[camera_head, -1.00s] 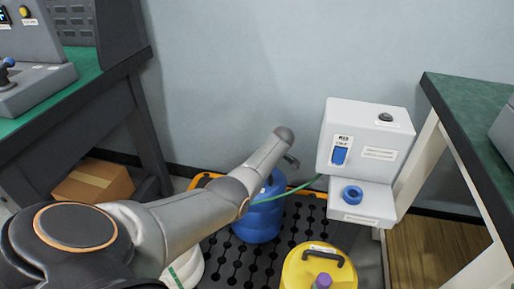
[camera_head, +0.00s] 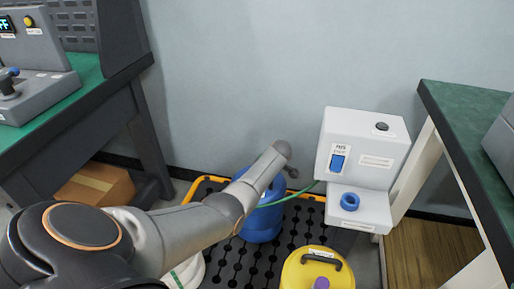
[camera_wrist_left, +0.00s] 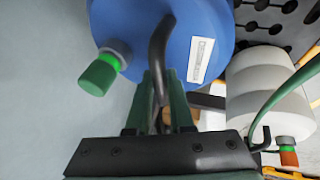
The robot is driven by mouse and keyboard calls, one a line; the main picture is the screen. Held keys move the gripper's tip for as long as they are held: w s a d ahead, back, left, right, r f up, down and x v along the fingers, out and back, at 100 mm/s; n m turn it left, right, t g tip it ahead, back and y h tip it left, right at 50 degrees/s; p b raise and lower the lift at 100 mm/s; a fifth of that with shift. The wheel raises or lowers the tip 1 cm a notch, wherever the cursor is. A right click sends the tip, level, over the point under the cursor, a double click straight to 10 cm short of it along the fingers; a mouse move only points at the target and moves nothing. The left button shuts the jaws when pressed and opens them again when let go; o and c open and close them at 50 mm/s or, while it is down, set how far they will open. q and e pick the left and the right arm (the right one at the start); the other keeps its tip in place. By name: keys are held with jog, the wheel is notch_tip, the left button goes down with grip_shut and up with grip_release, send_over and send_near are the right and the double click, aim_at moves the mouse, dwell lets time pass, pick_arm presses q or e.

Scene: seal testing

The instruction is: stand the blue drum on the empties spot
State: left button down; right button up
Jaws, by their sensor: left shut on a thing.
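The blue drum (camera_head: 262,222) shows partly behind my left arm, over the black grid platform (camera_head: 228,262). In the left wrist view the blue drum (camera_wrist_left: 205,25) has a green cap, a white label and a dark carry handle. My left gripper (camera_wrist_left: 163,82) is shut on that handle. The gripper's fingers are hidden behind the arm in the head view. I cannot tell whether the drum touches the platform. No spot marked for empties can be made out. My right gripper is not in view.
A yellow drum (camera_head: 318,270) with a purple cap stands at the platform's front. A white drum (camera_head: 190,272) is partly hidden beneath my arm. A green hose (camera_head: 287,198) runs from the white machine (camera_head: 362,150) towards the blue drum. Benches flank both sides; a cardboard box (camera_head: 98,188) lies left.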

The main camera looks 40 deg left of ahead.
pick_arm(q)
jog(key=shift+r, duration=0.2)
jog(key=shift+t+p, duration=0.3)
jog(key=shift+p, duration=0.15)
jog(key=shift+w, duration=0.1)
jog(key=shift+t+y+p, duration=0.4)
jog(key=shift+t+y, duration=0.1)
dwell(0.6)
jog(key=shift+f, duration=0.1)
jog(key=shift+f+b, duration=0.45)
jog(key=shift+b, duration=0.1)
jog(key=shift+f+b, duration=0.35)
dwell(0.3)
jog(key=c, duration=0.8)
grip_release()
jog(key=shift+o, duration=0.4)
